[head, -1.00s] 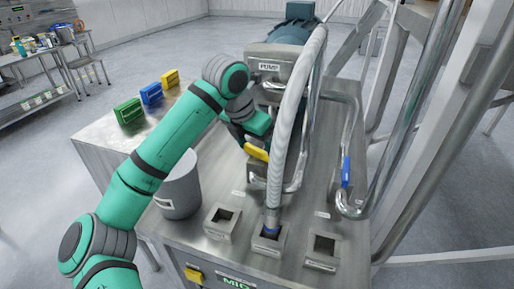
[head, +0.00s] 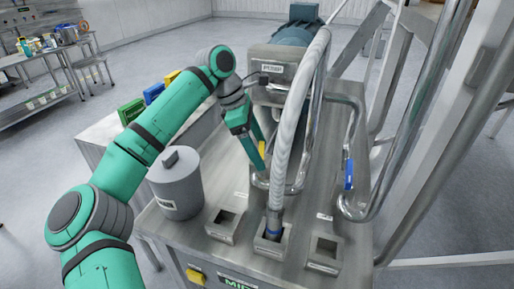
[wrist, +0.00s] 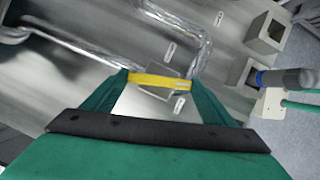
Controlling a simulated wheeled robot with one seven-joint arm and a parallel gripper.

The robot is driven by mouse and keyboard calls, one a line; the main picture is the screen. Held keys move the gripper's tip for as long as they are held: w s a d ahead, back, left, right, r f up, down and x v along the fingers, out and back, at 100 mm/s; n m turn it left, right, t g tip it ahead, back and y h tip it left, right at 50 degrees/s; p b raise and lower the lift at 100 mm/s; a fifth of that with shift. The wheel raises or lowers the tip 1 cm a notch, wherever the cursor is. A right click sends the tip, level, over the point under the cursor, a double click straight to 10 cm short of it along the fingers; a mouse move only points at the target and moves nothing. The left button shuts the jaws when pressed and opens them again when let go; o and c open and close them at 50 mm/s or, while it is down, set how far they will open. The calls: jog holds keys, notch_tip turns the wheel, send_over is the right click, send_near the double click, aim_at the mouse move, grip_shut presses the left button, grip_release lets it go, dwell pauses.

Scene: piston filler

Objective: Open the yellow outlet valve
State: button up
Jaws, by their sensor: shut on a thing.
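The yellow outlet valve handle (head: 262,147) sits by the steel pipe at the front of the pump, left of the thick white hose. In the head view only a narrow part of it shows beside my fingers. In the wrist view the yellow handle (wrist: 160,81) spans between my two fingertips. My gripper (head: 256,150) is shut on the handle and also shows in the wrist view (wrist: 158,80). My green arm reaches in from the left. The valve body is mostly hidden by my fingers and the pipe.
A blue valve handle (head: 348,174) is on the right pipe. The ribbed white hose (head: 290,120) stands close right of my gripper. A grey lidded pot (head: 177,187) stands below my arm. Square sockets, one of them open (head: 222,225), line the front of the steel top.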

jog(key=shift+w+m+g, duration=0.15)
jog(key=shift+m+g, duration=0.35)
jog(key=shift+m, duration=1.1)
jog(key=o, duration=1)
jog(key=shift+o, duration=0.2)
jog(key=shift+w, duration=0.1)
jog(key=v, duration=1)
jog(key=shift+r, duration=0.4)
jog(key=shift+w, duration=0.1)
